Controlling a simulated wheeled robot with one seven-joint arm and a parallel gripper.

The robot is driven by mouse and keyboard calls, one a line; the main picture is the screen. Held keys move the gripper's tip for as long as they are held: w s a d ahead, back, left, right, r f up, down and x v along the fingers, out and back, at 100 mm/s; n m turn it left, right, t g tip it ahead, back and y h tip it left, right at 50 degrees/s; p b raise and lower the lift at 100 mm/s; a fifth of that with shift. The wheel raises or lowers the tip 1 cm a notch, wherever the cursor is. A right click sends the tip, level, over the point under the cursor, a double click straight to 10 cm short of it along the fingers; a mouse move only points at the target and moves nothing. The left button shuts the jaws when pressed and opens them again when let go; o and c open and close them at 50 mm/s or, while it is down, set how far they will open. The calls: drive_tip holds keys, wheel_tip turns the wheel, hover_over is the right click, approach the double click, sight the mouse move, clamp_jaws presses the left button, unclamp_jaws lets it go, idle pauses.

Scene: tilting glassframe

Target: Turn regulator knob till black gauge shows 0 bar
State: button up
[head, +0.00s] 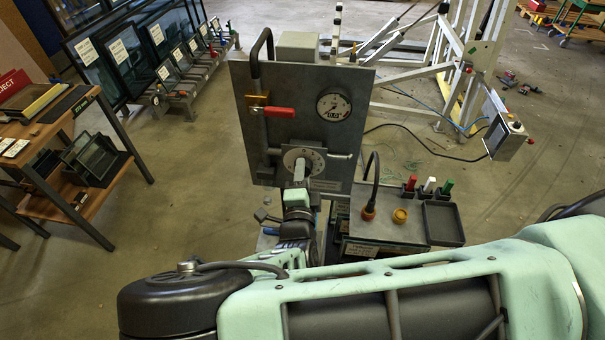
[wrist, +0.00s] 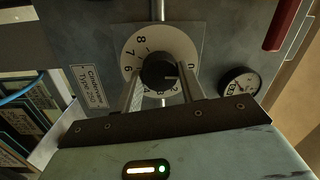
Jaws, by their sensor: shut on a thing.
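The regulator knob (wrist: 158,69) is black with a pale pointer line and sits in the middle of a white numbered dial (wrist: 130,50). In the wrist view the fingers of my gripper (wrist: 160,84) stand on both sides of the knob, and the gripper is shut on it. In the head view my gripper (head: 298,174) reaches the dial (head: 304,153) and hides most of the knob. The black-rimmed gauge (head: 333,105) with a white face is at the panel's upper right; it also shows in the wrist view (wrist: 240,83). Its needle is too small to read surely.
The grey panel (head: 255,135) carries a red-handled valve (head: 279,112) above left of the dial and a curved black hose. A bench (head: 385,232) with coloured plugs and a black tray (head: 443,223) stands at lower right. A wooden shelf (head: 60,130) stands at far left.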

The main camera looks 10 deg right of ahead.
drive_tip(key=shift+n, duration=0.4)
drive_tip(key=o, duration=1)
drive_tip(key=shift+c, duration=0.2)
drive_tip(key=shift+s, duration=0.1)
